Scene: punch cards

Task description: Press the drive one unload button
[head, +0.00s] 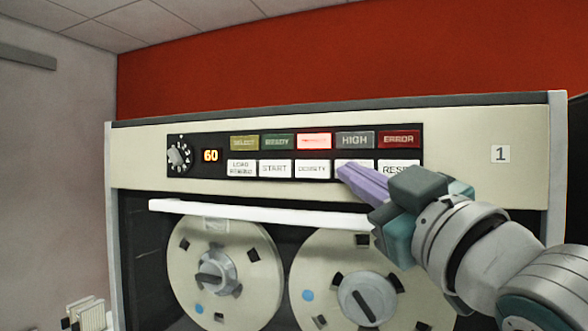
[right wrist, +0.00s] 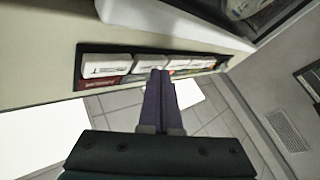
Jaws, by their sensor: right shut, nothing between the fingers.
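The tape drive (head: 520,150) marked "1" fills the head view. Its panel has a lower row of white buttons: load rewind (head: 241,168), start (head: 275,169), density (head: 313,169), one partly covered button (head: 366,164), and reset (head: 398,167). The covered button's label is hidden, so I cannot read "unload". My right gripper (head: 345,170) is shut and empty, its purple fingertips in front of that covered button. In the right wrist view the fingertips (right wrist: 160,73) are at the button row; whether they touch a button I cannot tell. My left gripper is out of view.
Above the buttons is a row of indicators; a red one (head: 314,141) is lit. A dial (head: 180,156) and a "60" display (head: 210,156) are at left. A white bar (head: 258,212) and two tape reels (head: 225,265) are below the panel.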

